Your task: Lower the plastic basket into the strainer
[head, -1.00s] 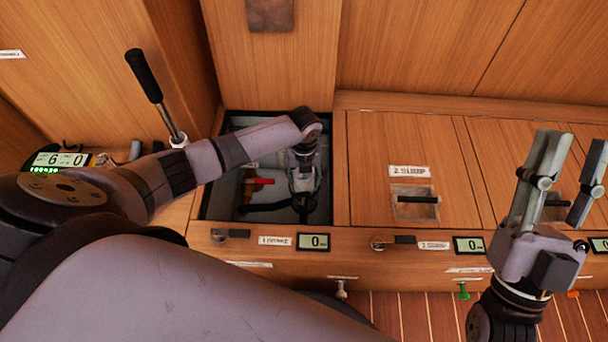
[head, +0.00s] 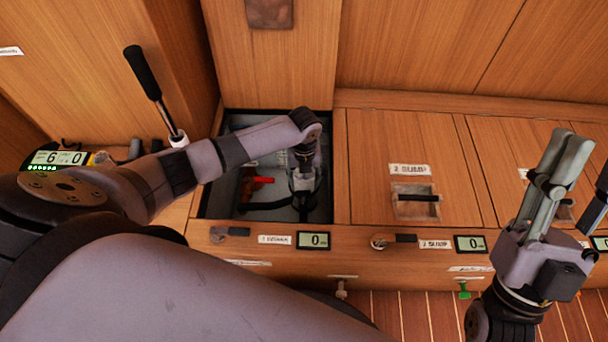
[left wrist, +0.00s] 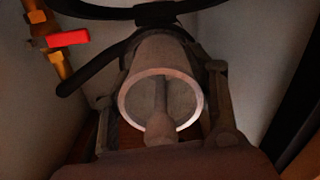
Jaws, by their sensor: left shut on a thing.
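My left gripper (head: 303,182) reaches down into the open bilge locker in the head view. In the left wrist view its fingers stand on both sides of a grey, open-topped cylinder (left wrist: 135,70) with a pale round rim, which I take to be the plastic basket. A stem with a grey knob shows in its mouth. The gripper is shut on it. The strainer is not clearly distinguishable; the cylinder and gripper hide what lies below, and I cannot tell whether they touch. My right gripper (head: 580,192) is open and empty at the right, above the bench.
The locker (head: 205,190) has close walls around my left gripper. Inside are a red valve handle (head: 262,180), also in the wrist view (left wrist: 68,39), and black hoses (left wrist: 90,76). A closed hatch (head: 375,150) lies to the right. A black-gripped lever (head: 143,75) stands at the left.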

